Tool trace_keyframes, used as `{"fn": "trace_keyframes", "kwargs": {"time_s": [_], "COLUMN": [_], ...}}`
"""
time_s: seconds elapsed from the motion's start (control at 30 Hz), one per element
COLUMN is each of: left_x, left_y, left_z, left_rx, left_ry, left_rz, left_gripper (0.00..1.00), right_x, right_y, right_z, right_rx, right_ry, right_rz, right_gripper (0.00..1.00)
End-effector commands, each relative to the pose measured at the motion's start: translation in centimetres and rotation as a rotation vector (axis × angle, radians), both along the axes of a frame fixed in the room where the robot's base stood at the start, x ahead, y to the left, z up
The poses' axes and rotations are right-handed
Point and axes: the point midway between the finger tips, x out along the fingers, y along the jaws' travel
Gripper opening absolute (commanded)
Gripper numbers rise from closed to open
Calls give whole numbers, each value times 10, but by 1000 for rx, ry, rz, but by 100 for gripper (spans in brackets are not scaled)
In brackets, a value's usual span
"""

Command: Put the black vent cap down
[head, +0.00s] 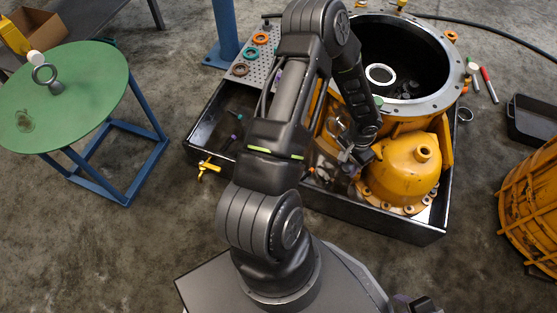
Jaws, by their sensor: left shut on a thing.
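My left gripper (364,157) is low beside the yellow domed housing (400,165), at its left side. It is shut on a small dark piece, which fits the black vent cap; the fingers and the shadow hide most of it. I cannot tell whether the piece touches the housing or the tray.
A black-walled tray (400,231) holds the housing and a large open yellow casing (403,109). A perforated plate (250,62) with colored rings lies at its back left. A green round table (75,95), mostly clear, stands left. A black bin (535,122) and yellow ribbed part (535,210) are right.

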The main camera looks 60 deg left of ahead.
Motion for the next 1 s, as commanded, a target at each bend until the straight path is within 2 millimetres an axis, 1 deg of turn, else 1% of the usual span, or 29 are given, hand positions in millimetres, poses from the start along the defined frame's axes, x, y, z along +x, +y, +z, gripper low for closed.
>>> {"fn": "trace_keyframes", "kwargs": {"time_s": [0.23, 0.33, 0.47, 0.6, 0.7, 1.0], "left_x": [0, 0, 0, 0, 1, 1], "left_y": [0, 0, -1, 0, 0, 0], "left_z": [0, -4, -23, -50, -61, -62], "left_rx": [0, 0, -1, -2, -1, 0], "left_ry": [-1, 0, 1, 1, -1, -2], "left_rz": [0, 0, -1, 1, 1, 0], "left_gripper": [0, 0, 0, 0, 0, 0], "right_x": [0, 0, 1, 3, 4, 5], "right_y": [0, 0, 0, 0, 0, 1], "right_z": [0, -2, -12, -24, -28, -27], "right_rx": [0, 0, -1, -2, -2, -2], "right_ry": [0, -1, -4, -10, -13, -14], "right_rz": [0, 0, -1, -5, -6, -6], "right_gripper": [36, 36, 36, 36, 36, 36]}}
